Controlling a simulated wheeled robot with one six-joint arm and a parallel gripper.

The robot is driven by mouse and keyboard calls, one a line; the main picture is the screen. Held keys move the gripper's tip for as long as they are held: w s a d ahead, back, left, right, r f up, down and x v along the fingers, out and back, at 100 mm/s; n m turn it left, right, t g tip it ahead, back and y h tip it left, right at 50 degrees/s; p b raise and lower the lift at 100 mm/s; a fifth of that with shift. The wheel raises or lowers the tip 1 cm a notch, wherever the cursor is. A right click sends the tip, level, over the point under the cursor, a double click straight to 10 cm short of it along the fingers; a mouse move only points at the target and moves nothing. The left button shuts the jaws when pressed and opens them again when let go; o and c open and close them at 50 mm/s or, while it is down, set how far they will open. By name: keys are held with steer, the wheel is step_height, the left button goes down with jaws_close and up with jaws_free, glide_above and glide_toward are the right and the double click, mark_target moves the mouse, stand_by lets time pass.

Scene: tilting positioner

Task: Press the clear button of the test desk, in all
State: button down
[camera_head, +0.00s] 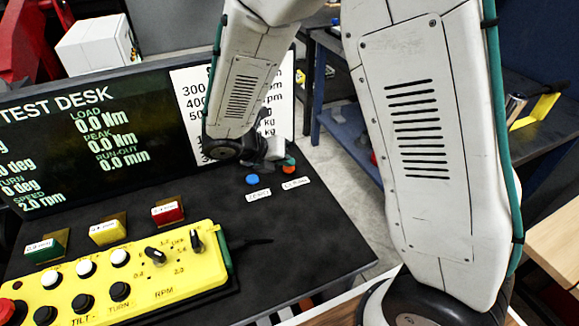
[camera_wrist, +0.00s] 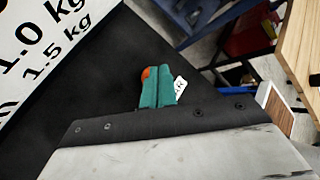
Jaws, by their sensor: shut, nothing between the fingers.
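On the dark test desk (camera_head: 310,235) are a blue button (camera_head: 252,179) and an orange-red button (camera_head: 289,170), each with a small white label below it.
A screen (camera_head: 100,130) and a white chart (camera_head: 284,98) stand at the desk's back. A yellow control box (camera_head: 150,277) with knobs and push buttons lies at the front left. Green, yellow and red blocks (camera_head: 168,212) stand behind it.

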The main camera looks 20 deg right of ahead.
mark_target(286, 170)
steer(key=shift+r, duration=0.6)
steer(key=shift+r, duration=2.5)
steer(key=shift+m, duration=0.3)
steer(key=shift+s+m, duration=0.1)
steer(key=shift+m, duration=0.3)
steer(key=s+d+r+m+y, duration=0.2)
steer(key=s+r+m+y, duration=0.2)
steer(key=s+m, duration=0.8)
steer(key=s+d+r+m+y, duration=0.2)
steer(key=s+r+m+y, duration=0.3)
steer(key=s+r+m, duration=0.4)
steer(key=s+m, duration=0.3)
steer(key=m, duration=0.4)
steer(key=shift+s+d, duration=0.2)
